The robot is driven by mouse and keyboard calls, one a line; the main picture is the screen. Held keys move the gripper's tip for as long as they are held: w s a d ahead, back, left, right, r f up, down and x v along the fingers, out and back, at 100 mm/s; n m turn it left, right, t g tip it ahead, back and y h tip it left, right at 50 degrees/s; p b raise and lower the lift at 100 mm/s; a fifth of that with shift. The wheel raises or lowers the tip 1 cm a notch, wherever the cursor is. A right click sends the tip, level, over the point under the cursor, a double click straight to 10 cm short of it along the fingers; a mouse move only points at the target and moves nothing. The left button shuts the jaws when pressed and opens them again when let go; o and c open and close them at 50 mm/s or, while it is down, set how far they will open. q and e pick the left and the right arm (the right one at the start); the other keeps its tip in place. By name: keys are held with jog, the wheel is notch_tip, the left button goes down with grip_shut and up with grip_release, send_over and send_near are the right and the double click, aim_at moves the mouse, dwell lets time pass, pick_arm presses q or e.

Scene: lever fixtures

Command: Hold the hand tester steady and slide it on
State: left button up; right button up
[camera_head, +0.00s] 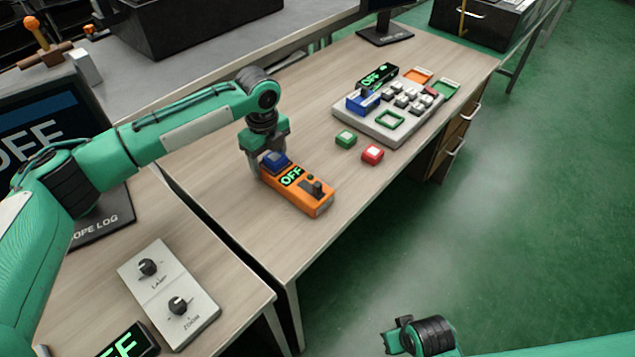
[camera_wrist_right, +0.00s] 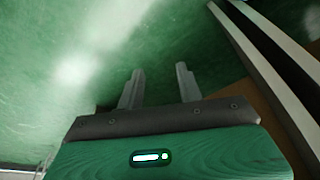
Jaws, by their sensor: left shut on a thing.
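The hand tester (camera_head: 312,202) is an orange box on the wooden table, with a green "OFF" display, a dark slide switch (camera_head: 317,187) near its front right end and a blue block at its back end. My left gripper (camera_head: 268,172) comes down over the back end and is shut on the tester there. Part of that end is hidden by the fingers. My right arm shows at the bottom of the head view, with its fingers out of sight there. In the right wrist view my right gripper (camera_wrist_right: 158,88) has its two fingers apart with nothing between them, above green floor.
A grey panel (camera_head: 375,127) with keys, coloured frames and an "OFF" display stands farther back. A two-knob box (camera_head: 168,294) sits on the nearer table. The floor at right is clear.

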jog(key=shift+c, duration=0.5)
jog(key=shift+a, duration=0.1)
jog(key=c, duration=0.3)
jog(key=shift+w+a+r, duration=0.1)
jog(key=shift+w+r, duration=0.05)
jog(key=shift+w, duration=0.1)
jog(key=c, duration=0.4)
jog(key=w+a+r+m+t+y, duration=0.2)
jog(key=w+a+r+t+y, duration=0.1)
jog(key=w+r+y, duration=0.1)
jog(key=shift+w+a+r, duration=0.2)
jog(key=shift+w+r, duration=0.15)
jog(key=shift+r, duration=0.55)
jog(key=w+r+m+t+y, duration=0.3)
jog(key=r+m+y, duration=0.1)
jog(key=r, duration=0.7)
jog(key=w+a+r+m+t+y, duration=0.1)
jog(key=w+r+m+t+y, duration=0.2)
jog(key=r, duration=0.8)
jog(key=shift+a+r+m+t+y, duration=0.25)
jog(key=shift+m+t+y, duration=0.3)
jog(key=shift+m, duration=0.45)
jog(key=shift+w, duration=0.1)
